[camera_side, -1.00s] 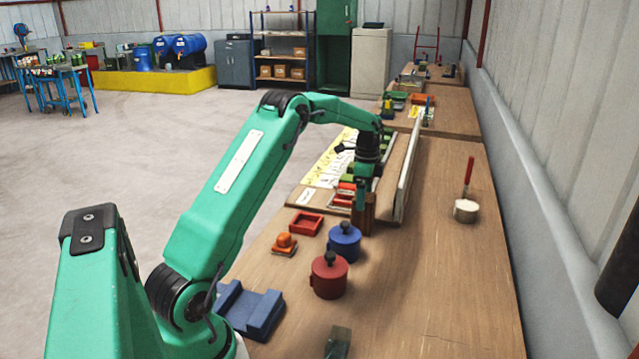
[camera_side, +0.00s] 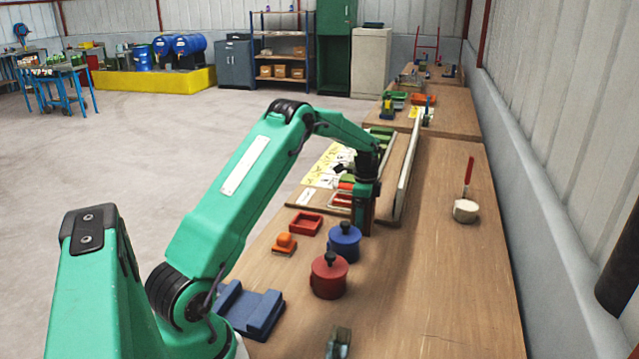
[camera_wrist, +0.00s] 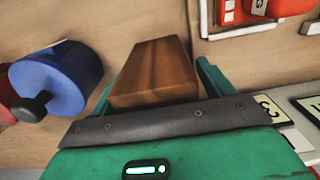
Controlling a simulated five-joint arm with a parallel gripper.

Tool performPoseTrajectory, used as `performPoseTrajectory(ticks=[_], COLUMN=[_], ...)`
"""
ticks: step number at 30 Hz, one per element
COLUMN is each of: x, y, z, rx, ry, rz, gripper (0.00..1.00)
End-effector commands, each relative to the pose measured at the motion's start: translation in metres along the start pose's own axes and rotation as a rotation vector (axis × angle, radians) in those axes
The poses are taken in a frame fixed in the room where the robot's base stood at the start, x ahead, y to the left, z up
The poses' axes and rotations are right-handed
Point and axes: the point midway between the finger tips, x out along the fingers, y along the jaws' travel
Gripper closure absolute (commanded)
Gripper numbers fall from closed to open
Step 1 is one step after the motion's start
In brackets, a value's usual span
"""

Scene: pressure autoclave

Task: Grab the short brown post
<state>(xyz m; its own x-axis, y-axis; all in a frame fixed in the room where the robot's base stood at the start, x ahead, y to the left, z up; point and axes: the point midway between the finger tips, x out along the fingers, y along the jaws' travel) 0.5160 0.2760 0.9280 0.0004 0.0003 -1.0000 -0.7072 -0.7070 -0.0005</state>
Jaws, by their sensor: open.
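The short brown post (camera_wrist: 155,75) stands upright on the wooden bench. In the wrist view it sits between the two green fingers of my gripper (camera_wrist: 155,90), with a visible gap on its right side and a smaller one on its left. In the side view my gripper (camera_side: 364,208) points down around the post, and the fingers hide much of it; a brown part of the post (camera_side: 367,222) shows there. The jaws are open. The post's lower part is partly hidden behind the gripper body in the wrist view.
A blue lidded pot (camera_side: 344,243) stands close beside the post, with a red lidded pot (camera_side: 329,276) nearer the camera. A red tray (camera_side: 305,224) and an orange-knobbed piece (camera_side: 285,243) lie to the left. A white upright panel (camera_side: 406,175) stands behind. The bench's right side is mostly clear.

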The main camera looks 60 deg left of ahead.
Motion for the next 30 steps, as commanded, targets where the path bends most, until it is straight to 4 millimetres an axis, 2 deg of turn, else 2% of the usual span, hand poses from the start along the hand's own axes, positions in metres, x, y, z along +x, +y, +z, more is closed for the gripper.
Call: performPoseTrajectory(ticks=[12,14,21,30], x=[-0.0002,-0.0003,-0.0003,-0.0023], y=[0.0,0.0,0.0,-0.0005], z=[0.0,0.0,0.0,-0.0001], rx=[0.0,0.0,0.0,0.0], ry=[0.0,0.0,0.0,0.001], rz=[0.0,0.0,0.0,-0.002], gripper=[0.2,0.3,0.77,0.77])
